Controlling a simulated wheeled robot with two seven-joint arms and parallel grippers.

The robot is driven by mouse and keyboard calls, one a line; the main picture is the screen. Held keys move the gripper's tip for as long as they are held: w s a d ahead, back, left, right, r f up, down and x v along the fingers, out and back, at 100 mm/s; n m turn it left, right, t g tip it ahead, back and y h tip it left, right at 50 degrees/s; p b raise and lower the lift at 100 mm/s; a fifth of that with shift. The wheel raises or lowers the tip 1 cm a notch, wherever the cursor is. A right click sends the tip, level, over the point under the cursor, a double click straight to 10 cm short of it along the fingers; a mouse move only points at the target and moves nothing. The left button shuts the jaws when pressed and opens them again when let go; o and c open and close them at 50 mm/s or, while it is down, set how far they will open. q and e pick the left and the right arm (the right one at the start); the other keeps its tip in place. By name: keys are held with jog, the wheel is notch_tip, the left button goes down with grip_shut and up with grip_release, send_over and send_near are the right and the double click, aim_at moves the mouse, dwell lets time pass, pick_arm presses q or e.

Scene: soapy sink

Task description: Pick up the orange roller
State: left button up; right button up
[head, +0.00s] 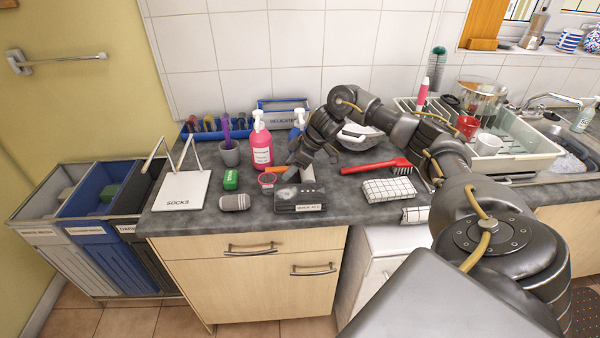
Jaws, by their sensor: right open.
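An orange piece (276,169), which looks like part of the orange roller, shows on the dark counter just left of my right gripper. The rest of it is hard to make out beside the gripper. My right gripper (300,167) is open and reaches down over the counter from the right, with its fingers close to the right end of the orange piece. I cannot tell whether they touch it. My left gripper is out of view.
A pink soap bottle (262,147) stands behind the orange piece, and a small pink-rimmed tub (267,182) sits in front. A dark labelled box (299,199) lies in front of the gripper. A red brush (377,166) and checked cloth (389,190) lie right.

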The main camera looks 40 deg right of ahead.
jog(key=x, duration=0.2)
jog(key=shift+w+f, duration=0.2)
jog(key=shift+s, duration=0.1)
grip_shut()
jog(key=shift+s+d+r, duration=0.3)
jog(key=shift+s+r, duration=0.05)
jog(key=shift+r, duration=0.1)
jog(key=s+d+r+b, duration=0.3)
jog(key=s+d+r, duration=0.4)
jog(key=s+d, duration=0.1)
jog(key=shift+s+d+b, duration=0.25)
jog(key=shift+s+b, duration=0.15)
jog(key=shift+s, duration=0.5)
